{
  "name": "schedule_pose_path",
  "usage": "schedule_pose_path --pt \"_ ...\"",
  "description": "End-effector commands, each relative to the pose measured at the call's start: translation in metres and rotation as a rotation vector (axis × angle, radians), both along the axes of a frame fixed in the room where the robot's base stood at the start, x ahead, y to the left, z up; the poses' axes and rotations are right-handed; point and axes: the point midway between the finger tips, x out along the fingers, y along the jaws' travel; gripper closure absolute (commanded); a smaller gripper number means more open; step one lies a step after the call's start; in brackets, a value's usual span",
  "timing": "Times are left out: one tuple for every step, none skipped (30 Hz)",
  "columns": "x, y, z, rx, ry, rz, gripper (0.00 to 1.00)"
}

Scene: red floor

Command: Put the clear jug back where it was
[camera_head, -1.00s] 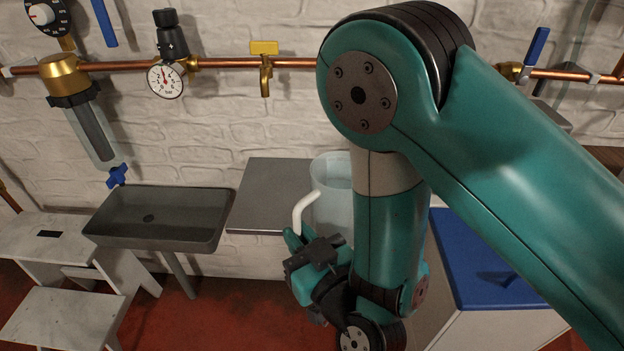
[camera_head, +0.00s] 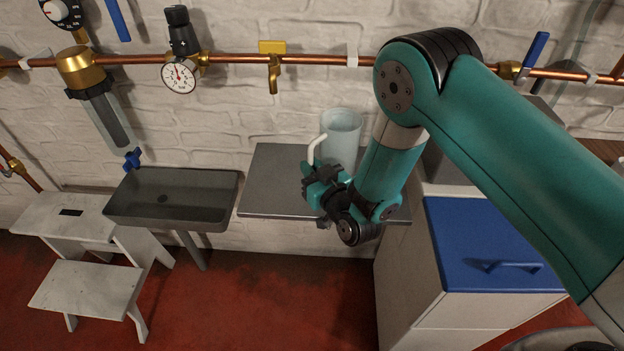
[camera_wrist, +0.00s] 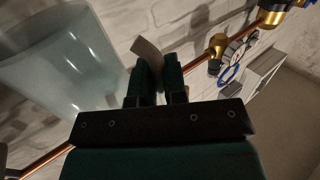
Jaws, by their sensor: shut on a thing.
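The clear jug (camera_head: 342,137) is a see-through pale vessel with a white handle (camera_head: 316,150) on its left side. In the head view it shows upright over the grey metal shelf (camera_head: 268,180) by the wall; my arm hides its base, so I cannot tell if it touches the shelf. My gripper (camera_head: 313,172) is at the jug's lower left, shut on the handle. In the wrist view the jug (camera_wrist: 62,60) fills the upper left, and my gripper's fingers (camera_wrist: 157,75) are close together around the pale handle (camera_wrist: 147,52).
A dark sink (camera_head: 172,198) stands left of the shelf, with a white step stool (camera_head: 88,290) further left. A copper pipe (camera_head: 320,58) with a yellow-handled valve (camera_head: 273,62) and a gauge (camera_head: 179,77) runs above. A cabinet with a blue top (camera_head: 490,245) stands right.

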Motion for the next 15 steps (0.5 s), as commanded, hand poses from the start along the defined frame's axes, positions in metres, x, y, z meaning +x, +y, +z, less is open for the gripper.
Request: schedule_pose_path --pt "0.000 0.000 -0.004 0.000 -0.002 0.000 1.00" --pt "0.001 0.000 -0.006 0.001 -0.003 0.000 1.00" --pt "0.001 0.000 -0.008 0.001 -0.004 0.000 1.00" --pt "0.001 0.000 -0.010 0.001 -0.003 0.000 1.00" --pt "0.000 0.000 -0.013 0.000 -0.002 0.000 1.00" --pt "0.000 0.000 -0.019 0.000 -0.001 0.000 1.00" --pt "0.000 0.000 -0.024 0.000 -0.002 0.000 1.00" --pt "0.000 0.000 -0.029 0.000 -0.001 0.000 1.00" --pt "0.000 0.000 -0.035 0.000 -0.002 0.000 1.00" --pt "0.000 0.000 -0.039 0.000 -0.002 0.000 1.00" --pt "0.000 0.000 -0.042 0.001 -0.003 0.000 1.00" --pt "0.002 0.000 -0.043 0.002 -0.005 0.000 1.00" --pt "0.003 0.000 -0.045 0.001 -0.004 0.000 1.00" --pt "0.004 0.000 -0.046 0.002 -0.005 0.000 1.00" --pt "0.004 0.000 -0.047 0.002 -0.005 0.000 1.00"
